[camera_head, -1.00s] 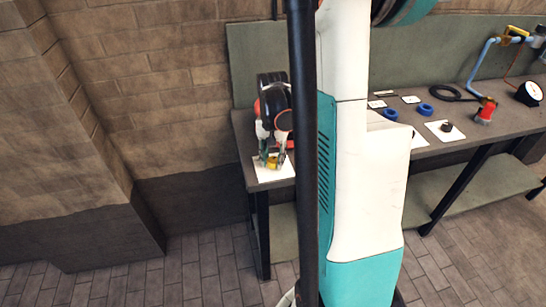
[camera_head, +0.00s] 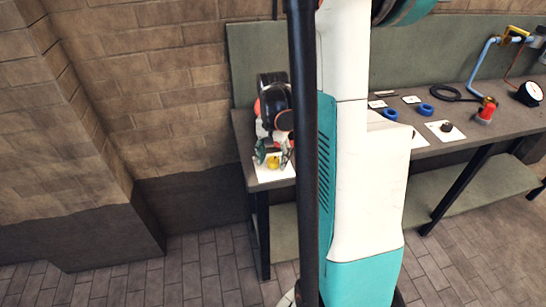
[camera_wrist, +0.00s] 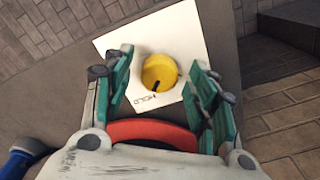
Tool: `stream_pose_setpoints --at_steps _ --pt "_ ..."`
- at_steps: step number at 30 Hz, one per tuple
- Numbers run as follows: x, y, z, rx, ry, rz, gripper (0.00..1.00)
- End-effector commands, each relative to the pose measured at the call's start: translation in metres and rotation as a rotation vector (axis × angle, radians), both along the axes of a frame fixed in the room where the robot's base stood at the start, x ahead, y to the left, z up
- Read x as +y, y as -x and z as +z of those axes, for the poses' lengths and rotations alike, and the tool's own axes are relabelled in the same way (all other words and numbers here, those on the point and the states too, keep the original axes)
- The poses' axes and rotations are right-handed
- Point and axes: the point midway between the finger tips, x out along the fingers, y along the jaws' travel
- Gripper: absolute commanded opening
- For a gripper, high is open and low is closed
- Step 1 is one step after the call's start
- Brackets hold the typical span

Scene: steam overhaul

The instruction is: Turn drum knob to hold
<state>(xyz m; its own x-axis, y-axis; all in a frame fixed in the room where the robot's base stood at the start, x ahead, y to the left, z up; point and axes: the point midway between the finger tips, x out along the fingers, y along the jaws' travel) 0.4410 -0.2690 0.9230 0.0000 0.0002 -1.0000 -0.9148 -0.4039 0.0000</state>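The yellow round knob (camera_wrist: 159,71) sits on a white card (camera_wrist: 190,32) near the bench's left end. A black pointer mark on the knob points down in the wrist view, towards the printed HOLD label (camera_wrist: 145,99). My gripper (camera_wrist: 162,84) is open, with its green-padded fingers on either side of the knob and a visible gap to each. It looks to be above the knob. In the head view, the knob (camera_head: 273,162) shows small below my gripper (camera_head: 274,152), and its marking cannot be read there.
The bench (camera_head: 465,126) stands against the wall. To the right are blue rings (camera_head: 425,109), a dark knob on a card (camera_head: 447,127), a red-bodied fitting (camera_head: 486,112), a gauge (camera_head: 528,93) and blue piping (camera_head: 472,77). My own arm and column hide the bench's middle.

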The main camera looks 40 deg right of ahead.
Motion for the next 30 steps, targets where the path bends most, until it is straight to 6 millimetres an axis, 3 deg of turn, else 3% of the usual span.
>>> stream_pose_setpoints --at_steps 10,24,30 --pt "0.000 0.000 0.013 0.000 0.000 0.000 0.53" --pt "0.000 0.000 0.096 0.000 0.000 0.000 0.53" --pt "0.000 0.000 0.116 0.000 0.000 0.000 0.53"
